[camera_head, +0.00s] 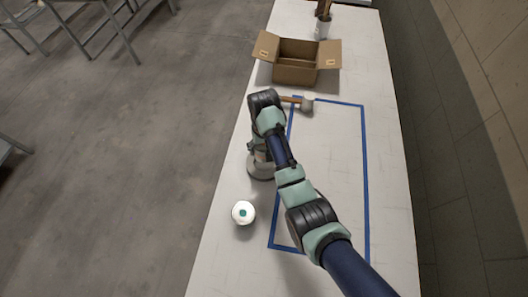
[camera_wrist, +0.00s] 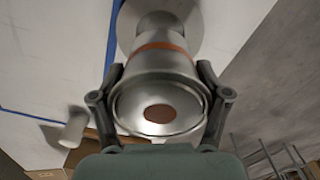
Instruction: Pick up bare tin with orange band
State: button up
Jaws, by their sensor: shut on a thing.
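The bare metal tin with the orange band (camera_wrist: 157,62) is between my gripper's fingers in the wrist view, its lid with a brown-orange dot facing the camera. My gripper (camera_wrist: 160,85) is shut on it, one finger on each side. Beyond the tin is a wider grey round shape (camera_wrist: 128,30); I cannot tell whether the tin touches it. In the head view, my arm largely hides the tin, and the grey round shape (camera_head: 260,170) shows below my gripper, left of the blue outline.
A white tin with a teal dot (camera_head: 243,213) stands nearer on the white table (camera_head: 222,262). A mallet (camera_head: 307,103) lies across the top of the blue tape rectangle (camera_head: 365,165). An open cardboard box (camera_head: 296,72) and a tool holder (camera_head: 322,28) stand farther back.

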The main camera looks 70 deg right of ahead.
notch_tip(320, 180, up, 8)
jog(key=p, duration=0.4)
jog(key=shift+f, duration=0.1)
jog(key=shift+r+p, duration=1.55)
jog(key=w+a+r+n+p, duration=0.3)
jog(key=w+a+r, duration=0.1)
jog(key=w+a, duration=0.45)
jog(key=w+a+r+n+p, duration=0.35)
jog(key=w+a, duration=0.35)
jog(key=a, duration=0.3)
jog(key=w+a+r+n+p, duration=0.2)
jog(key=w+a+r, duration=0.1)
jog(key=a, duration=0.8)
jog(key=w+a+r+n+p, duration=0.2)
jog(key=a+r+n+p, duration=0.1)
jog(key=a, duration=0.7)
jog(key=shift+w+a+r, duration=0.15)
jog(key=shift+w+a, duration=0.2)
jog(key=shift+w, duration=0.05)
